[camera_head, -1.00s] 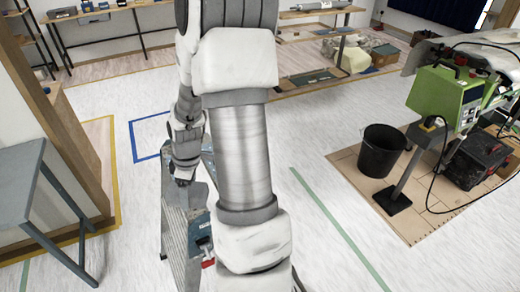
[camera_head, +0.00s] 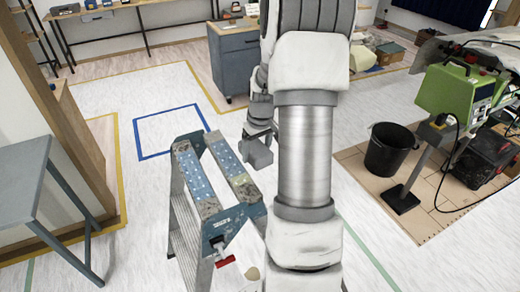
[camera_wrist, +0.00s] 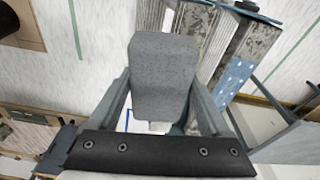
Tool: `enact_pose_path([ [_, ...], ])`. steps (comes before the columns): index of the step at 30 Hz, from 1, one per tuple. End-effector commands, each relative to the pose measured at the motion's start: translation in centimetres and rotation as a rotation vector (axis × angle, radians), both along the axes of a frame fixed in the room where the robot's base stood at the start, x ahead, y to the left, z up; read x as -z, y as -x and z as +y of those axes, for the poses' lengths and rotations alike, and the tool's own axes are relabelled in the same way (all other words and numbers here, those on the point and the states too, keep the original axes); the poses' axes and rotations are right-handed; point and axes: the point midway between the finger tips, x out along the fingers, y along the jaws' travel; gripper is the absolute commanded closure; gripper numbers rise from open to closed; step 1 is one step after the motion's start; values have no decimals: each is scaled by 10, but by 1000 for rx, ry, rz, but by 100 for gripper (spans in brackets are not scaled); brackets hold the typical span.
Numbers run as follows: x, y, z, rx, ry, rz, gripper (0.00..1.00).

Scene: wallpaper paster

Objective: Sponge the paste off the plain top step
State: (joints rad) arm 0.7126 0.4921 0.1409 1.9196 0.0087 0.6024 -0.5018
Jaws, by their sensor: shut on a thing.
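The stepladder (camera_head: 178,212) stands left of my arm in the head view. Its top has two parallel treads: a left one (camera_head: 191,172) and a right one (camera_head: 229,163). Both show blue, pale-spotted surfaces with grey speckled ends; a yellowish patch lies on the right tread. I cannot tell which is the plain step or which marks are paste. My gripper (camera_head: 258,142) is shut on a grey sponge (camera_wrist: 164,75), held between both fingers in the wrist view. In the head view the sponge (camera_head: 257,154) appears just right of the right tread, apart from it in the picture.
A red-handled tool (camera_head: 224,260) hangs at the ladder's near end. A grey table (camera_head: 22,180) stands left. A black bucket (camera_head: 387,150) and a green machine (camera_head: 450,95) stand right. A blue-grey cabinet (camera_head: 234,65) stands behind. Blue tape (camera_head: 138,140) marks open floor.

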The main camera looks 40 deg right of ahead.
Motion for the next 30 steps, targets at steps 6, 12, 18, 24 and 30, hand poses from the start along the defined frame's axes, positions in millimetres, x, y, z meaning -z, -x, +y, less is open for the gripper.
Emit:
enact_pose_path([
  [6, -4, -8, -11, 98, 1, -4, 76],
  [12, -4, -8, -11, 97, 1, -4, 76],
  [18, 0, -8, -11, 95, 1, -4, 76],
  [24, 16, -7, -10, 95, 0, -4, 76],
  [30, 40, -7, -10, 95, 1, -4, 76],
])
